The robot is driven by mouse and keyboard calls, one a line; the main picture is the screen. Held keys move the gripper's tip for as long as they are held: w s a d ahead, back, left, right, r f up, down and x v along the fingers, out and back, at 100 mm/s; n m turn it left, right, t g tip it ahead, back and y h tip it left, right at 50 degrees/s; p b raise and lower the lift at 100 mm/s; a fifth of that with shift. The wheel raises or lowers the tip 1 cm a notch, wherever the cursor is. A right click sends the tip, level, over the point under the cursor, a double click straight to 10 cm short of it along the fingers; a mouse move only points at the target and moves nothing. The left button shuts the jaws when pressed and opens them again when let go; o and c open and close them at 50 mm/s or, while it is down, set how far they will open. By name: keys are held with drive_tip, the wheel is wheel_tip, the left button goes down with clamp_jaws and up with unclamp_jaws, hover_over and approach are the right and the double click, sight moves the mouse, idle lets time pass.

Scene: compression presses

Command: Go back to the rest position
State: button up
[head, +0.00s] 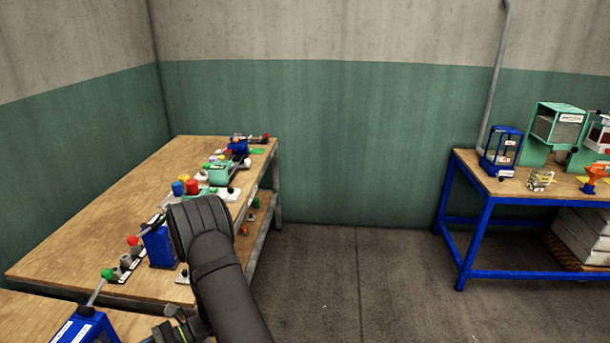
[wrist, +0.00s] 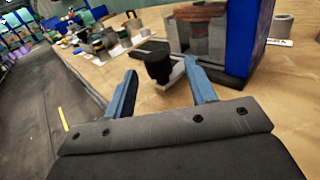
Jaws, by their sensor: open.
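My gripper (wrist: 160,66) shows in the wrist view as two blue fingers, spread apart over the wooden bench. A black knob-like part on a light grey foot (wrist: 160,68) appears between and beyond the fingertips. I cannot tell how near it is, but the fingers are not closed on it. In the head view my dark arm reaches up in front of the left bench and hides my gripper. The blue press (head: 159,247) shows there just left of my arm.
The wooden bench (head: 120,190) carries a row of presses and coloured parts along its right side. A blue-framed table (head: 462,165) at the right holds more presses. The grey floor (head: 340,270) between them is clear. A blue device (head: 88,328) stands at the lower left.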

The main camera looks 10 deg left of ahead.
drive_tip(key=shift+x, duration=2)
